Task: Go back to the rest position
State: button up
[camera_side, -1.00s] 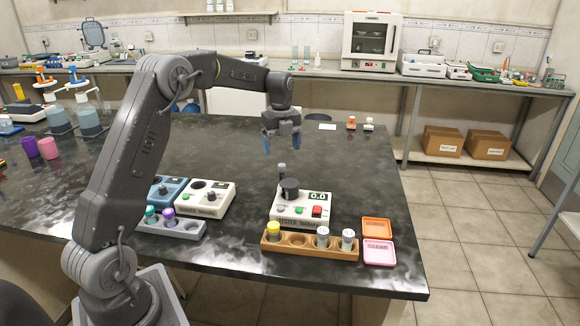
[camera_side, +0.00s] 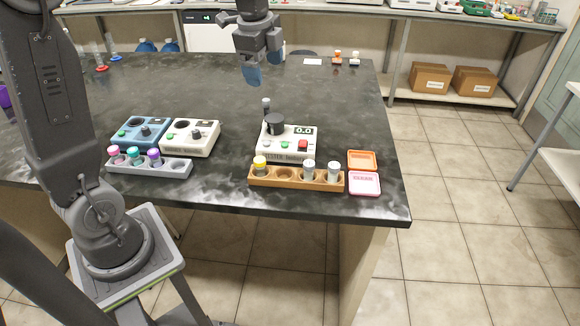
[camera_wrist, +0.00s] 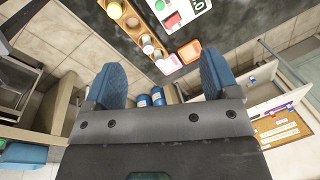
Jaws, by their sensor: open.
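My gripper (camera_side: 263,66) hangs in the air behind the white tester, at the top middle of the side view. Its two blue fingers are spread apart, with nothing between them. In the wrist view my gripper (camera_wrist: 163,82) also shows open and empty. The white tester (camera_side: 270,152) has a black round cap on top, a display reading 0.0 and a red button. In front of it stands a wooden rack (camera_side: 286,177) with a yellow-capped vial (camera_side: 260,164) and two pale-capped vials (camera_side: 308,169) and (camera_side: 334,172).
An orange tray (camera_side: 362,160) and a pink tray (camera_side: 365,182) lie right of the rack. A grey rack (camera_side: 172,169) with several coloured caps, a blue device (camera_side: 140,131) and a white device (camera_side: 190,138) stand left. The bench behind the devices is largely clear.

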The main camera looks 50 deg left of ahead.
jog(key=s+d+f+n+t, duration=0.1)
jog(key=s+d+n, duration=0.5)
jog(key=s, duration=0.4)
jog(key=s+d+f+n+t, duration=0.1)
jog(key=s+d+n+t, duration=0.1)
jog(key=s+d+n, duration=0.4)
jog(key=s+n, duration=0.1)
jog(key=s, duration=0.3)
jog(key=shift+h, duration=0.3)
